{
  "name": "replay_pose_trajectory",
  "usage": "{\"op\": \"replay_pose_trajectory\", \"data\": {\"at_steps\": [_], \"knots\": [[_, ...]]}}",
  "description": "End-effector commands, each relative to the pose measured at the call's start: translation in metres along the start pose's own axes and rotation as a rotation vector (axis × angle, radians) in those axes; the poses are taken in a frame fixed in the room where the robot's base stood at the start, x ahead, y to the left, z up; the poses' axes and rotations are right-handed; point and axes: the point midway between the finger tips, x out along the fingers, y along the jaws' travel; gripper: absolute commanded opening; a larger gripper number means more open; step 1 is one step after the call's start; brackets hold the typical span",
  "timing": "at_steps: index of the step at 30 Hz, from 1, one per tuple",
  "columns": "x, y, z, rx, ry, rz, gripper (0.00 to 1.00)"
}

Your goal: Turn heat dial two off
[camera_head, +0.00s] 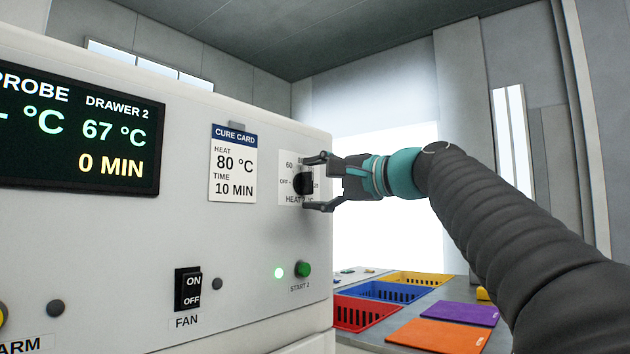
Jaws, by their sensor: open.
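The heat dial two (303,183) is a dark round knob on a white label near the right edge of the machine's front panel. The label shows "60" at upper left, "OFF" at left and "HEAT" below; the rest is partly hidden by my gripper. My gripper (318,182) reaches in from the right with its fingers spread, one above and one below the dial. I cannot tell whether the fingers touch it. The dial's pointer direction is not clear. The display (80,132) reads DRAWER 2, 67 °C and 0 MIN.
A cure card (233,164) reads heat 80 °C, time 10 min. Red (366,313), blue and yellow crates stand on the table at right.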

Motion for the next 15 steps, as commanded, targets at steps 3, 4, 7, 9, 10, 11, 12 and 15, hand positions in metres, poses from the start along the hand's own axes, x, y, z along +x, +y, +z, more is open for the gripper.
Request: {"op": "replay_pose_trajectory", "data": {"at_steps": [3, 4, 7, 9, 10, 11, 12, 15], "knots": [[0.0033, -0.0001, 0.0005, 0.0, -0.001, 0.0, 0.69], [0.0034, -0.0001, 0.0005, 0.0, -0.001, 0.0, 0.69], [0.0033, 0.0, 0.0004, 0.0, 0.0, 0.0, 0.69], [0.0032, 0.0, 0.0003, 0.0, 0.0, 0.0, 0.69], [0.0031, -0.0001, 0.0003, 0.0, 0.0, 0.0, 0.66], [0.0031, -0.0001, 0.0002, 0.0, 0.0, 0.0, 0.59], [0.003, -0.0001, 0.0002, 0.0, 0.0, 0.0, 0.49], [0.0029, -0.0001, 0.0002, 0.0, 0.0, 0.0, 0.24]]}}
